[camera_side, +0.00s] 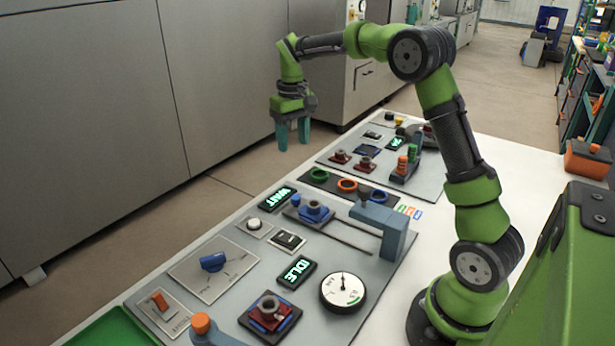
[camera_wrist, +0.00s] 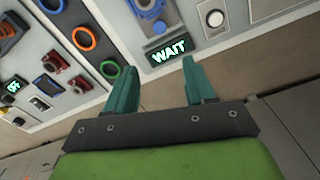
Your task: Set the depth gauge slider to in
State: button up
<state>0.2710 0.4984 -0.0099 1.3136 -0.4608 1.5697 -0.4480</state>
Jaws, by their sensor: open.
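My gripper (camera_side: 293,136) is open and empty. It hangs in the air beyond the far-left edge of the table, with its teal fingers pointing down. In the wrist view my gripper (camera_wrist: 157,78) has its two fingers spread, with nothing between them. No readable label shows which part is the depth gauge slider. A blue carriage with a round socket (camera_side: 313,211) sits at the far-left end of a straight track on the grey panel. It also shows at the top of the wrist view, as a blue round part (camera_wrist: 150,9). My gripper is well apart from it.
A blue-grey bracket (camera_side: 388,228) stands at the track's near end. A lit WAIT display (camera_side: 270,198), an IDLE display (camera_side: 297,272), a dial (camera_side: 343,290) and a blue knob (camera_side: 213,262) share the panel. Coloured rings (camera_side: 347,185) lie behind. The air around my gripper is clear.

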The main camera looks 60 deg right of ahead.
send_near(295, 196)
notch_tip(295, 196, down, 9)
jog(key=shift+r, duration=0.15)
dwell(0.4)
grip_shut()
